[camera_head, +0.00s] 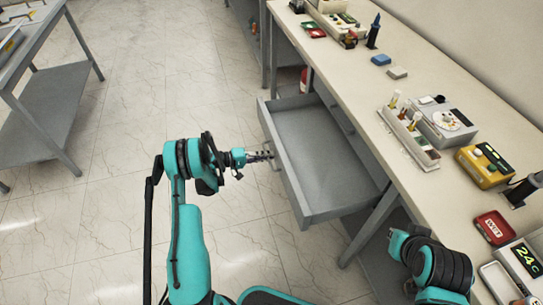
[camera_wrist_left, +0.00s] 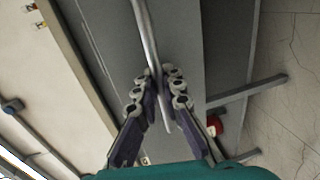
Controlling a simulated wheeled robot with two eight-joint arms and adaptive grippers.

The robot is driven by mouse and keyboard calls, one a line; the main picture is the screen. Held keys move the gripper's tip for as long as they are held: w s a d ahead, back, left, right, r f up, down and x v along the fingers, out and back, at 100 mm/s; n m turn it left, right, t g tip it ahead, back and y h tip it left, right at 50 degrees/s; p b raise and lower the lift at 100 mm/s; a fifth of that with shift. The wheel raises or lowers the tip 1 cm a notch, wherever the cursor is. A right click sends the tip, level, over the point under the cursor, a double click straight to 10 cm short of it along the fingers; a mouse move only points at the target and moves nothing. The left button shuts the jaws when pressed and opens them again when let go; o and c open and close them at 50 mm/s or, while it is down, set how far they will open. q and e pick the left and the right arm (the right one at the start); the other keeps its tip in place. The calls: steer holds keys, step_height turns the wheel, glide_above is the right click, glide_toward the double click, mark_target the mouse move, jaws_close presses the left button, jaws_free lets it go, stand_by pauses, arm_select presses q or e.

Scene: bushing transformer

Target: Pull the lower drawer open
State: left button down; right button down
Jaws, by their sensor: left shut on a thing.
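The lower drawer (camera_head: 318,150) stands pulled far out from under the workbench in the head view, and its grey tray is empty. My left gripper (camera_head: 268,156) is at the middle of the drawer's front panel. In the left wrist view, its fingers (camera_wrist_left: 158,82) are shut on the drawer's metal bar handle (camera_wrist_left: 147,32), one finger on each side. The handle is small and mostly hidden by the gripper in the head view.
A grey bench leg (camera_head: 368,228) stands beside the drawer. The tiled floor left of the drawer is clear; another table (camera_head: 45,85) stands far left.

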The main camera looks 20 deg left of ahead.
arm_select(q)
steer(key=c, duration=1.9)
jaws_free()
steer(key=v, duration=1.2)
